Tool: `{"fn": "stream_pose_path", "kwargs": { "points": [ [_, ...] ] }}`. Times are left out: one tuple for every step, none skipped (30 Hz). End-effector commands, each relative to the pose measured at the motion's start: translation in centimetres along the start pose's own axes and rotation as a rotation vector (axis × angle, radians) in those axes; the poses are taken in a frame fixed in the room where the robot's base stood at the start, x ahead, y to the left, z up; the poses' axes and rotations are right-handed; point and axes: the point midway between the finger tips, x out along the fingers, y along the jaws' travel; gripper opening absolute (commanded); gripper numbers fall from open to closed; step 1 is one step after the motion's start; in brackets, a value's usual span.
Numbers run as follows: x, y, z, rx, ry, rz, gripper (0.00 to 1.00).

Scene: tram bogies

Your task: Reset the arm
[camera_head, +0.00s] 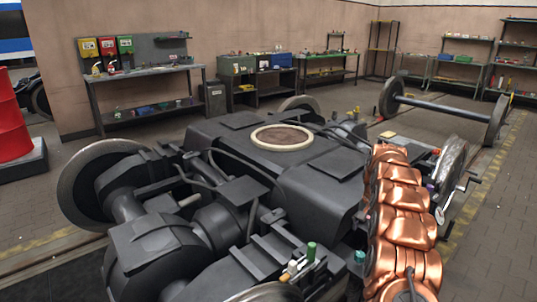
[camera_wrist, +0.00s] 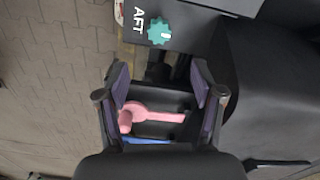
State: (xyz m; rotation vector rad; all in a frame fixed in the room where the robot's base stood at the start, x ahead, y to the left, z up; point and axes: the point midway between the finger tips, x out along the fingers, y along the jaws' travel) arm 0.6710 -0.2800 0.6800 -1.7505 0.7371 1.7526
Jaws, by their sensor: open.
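My gripper (camera_wrist: 160,75) is open in the wrist view, its two dark fingers spread apart with purple inner pads. Nothing is held between them. Beyond the fingers, a pink tool (camera_wrist: 150,112) with a rounded head lies in a dark recess or tray, seen through the gap. My copper-coloured arm (camera_head: 402,215) stretches along the right of the head view, beside the dark bogie (camera_head: 270,165). The gripper itself cannot be made out clearly in the head view.
A teal knob (camera_wrist: 159,31) sits by a white "AFT" label (camera_wrist: 138,18). Workbenches (camera_head: 150,75) line the back wall. A wheelset (camera_head: 440,105) stands at the back right, and a red drum (camera_head: 12,120) at the left. Paved floor (camera_head: 500,220) is clear at the right.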

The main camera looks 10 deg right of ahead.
Motion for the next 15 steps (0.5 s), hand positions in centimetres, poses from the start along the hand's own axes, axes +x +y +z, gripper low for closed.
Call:
{"fn": "stream_pose_path", "kwargs": {
  "points": [
    [-0.3, -0.2, 0.3, -0.007, -0.002, -0.002, 0.67],
    [-0.5, -0.4, 0.7, -0.014, -0.004, -0.002, 0.67],
    [-0.8, -0.6, 1.2, -0.025, -0.009, -0.004, 0.67],
    [-1.2, -0.8, 1.7, -0.035, -0.012, -0.005, 0.67],
    [-1.6, -1.1, 2.2, -0.046, -0.015, -0.007, 0.67],
    [-2.3, -1.5, 3.0, -0.062, -0.017, -0.010, 0.67],
    [-2.8, -1.7, 3.8, -0.075, -0.021, -0.012, 0.67],
    [-3.2, -1.9, 4.5, -0.089, -0.027, -0.012, 0.67],
    [-3.8, -2.2, 5.5, -0.108, -0.033, -0.013, 0.67],
    [-4.3, -2.4, 6.2, -0.122, -0.035, -0.015, 0.67],
    [-4.8, -2.6, 7.0, -0.136, -0.038, -0.016, 0.67],
    [-5.2, -2.8, 8.1, -0.155, -0.047, -0.015, 0.67],
    [-5.6, -3.0, 8.9, -0.169, -0.051, -0.016, 0.67],
    [-6.1, -3.1, 9.6, -0.182, -0.052, -0.017, 0.67],
    [-6.7, -3.2, 10.7, -0.200, -0.057, -0.017, 0.67]
  ]
}}
